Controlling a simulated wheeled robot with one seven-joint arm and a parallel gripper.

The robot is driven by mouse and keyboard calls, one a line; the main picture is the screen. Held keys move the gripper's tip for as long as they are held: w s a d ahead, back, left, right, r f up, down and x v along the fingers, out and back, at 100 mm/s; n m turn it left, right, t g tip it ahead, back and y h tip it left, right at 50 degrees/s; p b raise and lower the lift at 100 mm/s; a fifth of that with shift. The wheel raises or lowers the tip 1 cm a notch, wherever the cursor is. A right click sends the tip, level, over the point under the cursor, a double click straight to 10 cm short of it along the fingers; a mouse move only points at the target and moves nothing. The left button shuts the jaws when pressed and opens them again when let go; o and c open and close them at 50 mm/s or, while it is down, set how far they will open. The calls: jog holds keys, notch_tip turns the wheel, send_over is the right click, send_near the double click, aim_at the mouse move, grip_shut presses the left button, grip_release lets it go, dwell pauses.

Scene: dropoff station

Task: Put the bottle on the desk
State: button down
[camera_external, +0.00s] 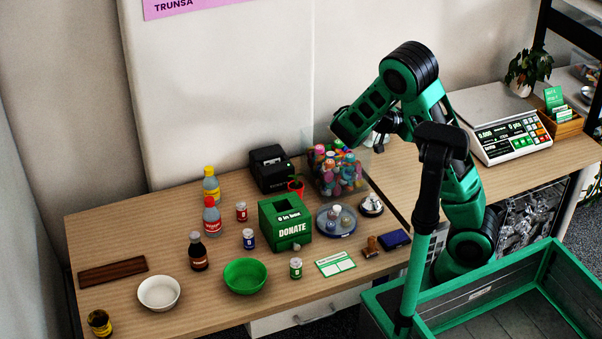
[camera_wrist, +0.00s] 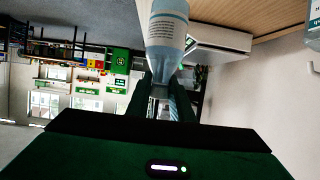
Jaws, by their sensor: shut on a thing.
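The bottle (camera_wrist: 167,32), pale blue with a printed label, is in my gripper (camera_wrist: 161,88) in the wrist view. The dark fingers are shut around its narrow end, and the wide part extends away from them. In the external view my gripper (camera_external: 379,145) is small and partly hidden by my arm, above the right side of the desk. A small pale shape there may be the bottle, but I cannot tell. The wooden desk (camera_external: 120,230) holds several items. Other bottles stand on it: a yellow one (camera_external: 211,185), a red-labelled one (camera_external: 212,217) and a dark one (camera_external: 198,252).
A green donate box (camera_external: 285,222), a tub of colourful items (camera_external: 338,172), a white bowl (camera_external: 159,292) and a green bowl (camera_external: 245,276) occupy the desk. A scale (camera_external: 511,136) stands on the right-hand counter. Bare desktop shows at the left and between items.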

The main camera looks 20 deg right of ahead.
notch_tip(320, 180, down, 4)
jog(key=shift+d, duration=0.1)
jog(key=w+d+f, duration=0.1)
jog(key=d+f, duration=1)
jog(key=shift+w+d, duration=0.15)
jog(key=shift+d, duration=0.05)
jog(key=c, duration=1.5)
grip_release()
jog(key=shift+c, duration=0.2)
